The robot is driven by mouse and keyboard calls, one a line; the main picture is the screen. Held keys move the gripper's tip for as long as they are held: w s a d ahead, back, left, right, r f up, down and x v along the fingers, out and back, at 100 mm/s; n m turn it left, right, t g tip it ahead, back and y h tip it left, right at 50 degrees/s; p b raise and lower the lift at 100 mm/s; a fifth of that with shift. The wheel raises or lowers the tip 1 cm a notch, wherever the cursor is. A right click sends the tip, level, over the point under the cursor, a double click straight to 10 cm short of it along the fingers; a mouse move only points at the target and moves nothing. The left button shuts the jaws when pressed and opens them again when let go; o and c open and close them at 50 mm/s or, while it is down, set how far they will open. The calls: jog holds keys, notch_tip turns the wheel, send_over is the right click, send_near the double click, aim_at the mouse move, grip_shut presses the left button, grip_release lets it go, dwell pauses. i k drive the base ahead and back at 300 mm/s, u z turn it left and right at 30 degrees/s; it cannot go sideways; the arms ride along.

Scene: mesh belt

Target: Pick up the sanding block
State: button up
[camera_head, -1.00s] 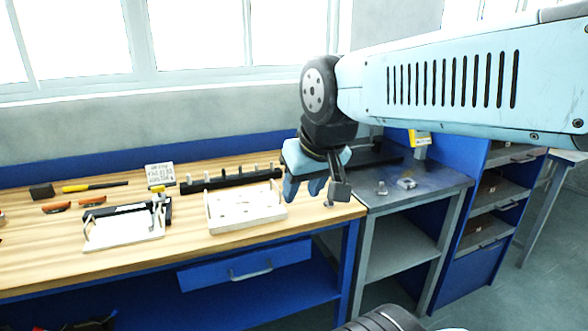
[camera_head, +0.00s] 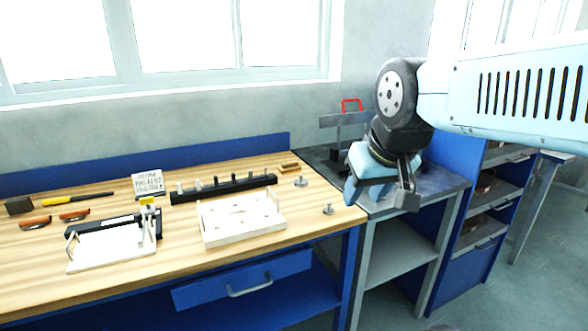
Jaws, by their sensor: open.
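I cannot tell for certain which thing is the sanding block. A small dark brown block (camera_head: 18,205) lies at the far left of the wooden bench. A small tan-brown block (camera_head: 289,168) lies near the bench's back right corner. My gripper (camera_head: 379,196) is open and empty, above the area where the bench meets the grey side table. It is to the right of the tan block and far from the dark one.
The wooden bench (camera_head: 190,262) holds a white tray (camera_head: 240,236), a black rack (camera_head: 222,189), a clamp fixture (camera_head: 112,245), a sign (camera_head: 148,185), a yellow-black tool (camera_head: 78,199) and two orange-brown pieces (camera_head: 74,215). Metal knobs (camera_head: 327,210) stand at the right. The grey table (camera_head: 443,190) adjoins.

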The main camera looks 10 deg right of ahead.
aim_at(292, 167)
jog(key=z, duration=0.1)
jog(key=i, duration=1)
jog(key=u, duration=0.1)
